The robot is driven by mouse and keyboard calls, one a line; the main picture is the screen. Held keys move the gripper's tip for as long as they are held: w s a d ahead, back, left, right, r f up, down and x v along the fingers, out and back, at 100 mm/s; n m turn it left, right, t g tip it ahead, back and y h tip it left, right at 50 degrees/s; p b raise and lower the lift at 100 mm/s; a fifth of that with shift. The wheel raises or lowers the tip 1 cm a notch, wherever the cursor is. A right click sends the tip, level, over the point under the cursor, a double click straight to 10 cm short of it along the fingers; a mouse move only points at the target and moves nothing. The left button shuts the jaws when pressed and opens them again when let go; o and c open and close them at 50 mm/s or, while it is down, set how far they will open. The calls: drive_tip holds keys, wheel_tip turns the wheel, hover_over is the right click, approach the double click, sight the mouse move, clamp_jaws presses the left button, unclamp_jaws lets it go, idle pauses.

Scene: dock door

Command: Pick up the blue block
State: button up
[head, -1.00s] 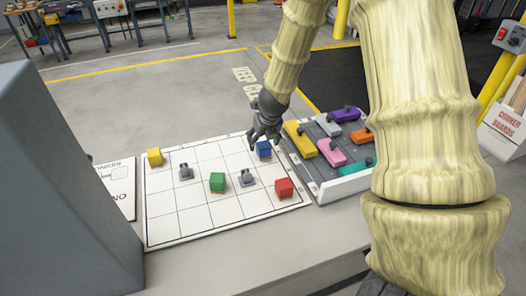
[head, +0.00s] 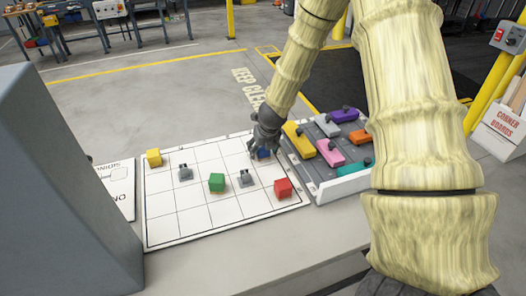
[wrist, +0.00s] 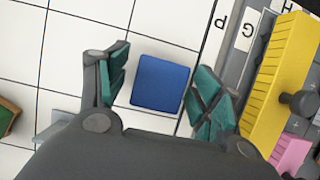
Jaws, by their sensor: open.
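The blue block (wrist: 160,83) lies on the white gridded board (head: 170,222) near its right edge. In the head view the blue block (head: 264,154) is mostly hidden behind my gripper (head: 262,150). In the wrist view my gripper (wrist: 157,85) is open, with one green-padded finger on the left of the blue block and one on the right. Small gaps show between the block and the fingers. Whether the fingertips are down at the block's height is hard to tell.
The board also holds a yellow block (head: 153,157), a green block (head: 216,182), a red block (head: 283,188) and small grey pieces (head: 246,178). A grey tray (head: 318,181) with several coloured knobbed pieces stands close on the right. A grey upright surface (head: 65,185) is at left.

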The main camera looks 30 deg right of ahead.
drive_tip(key=c, duration=1.1)
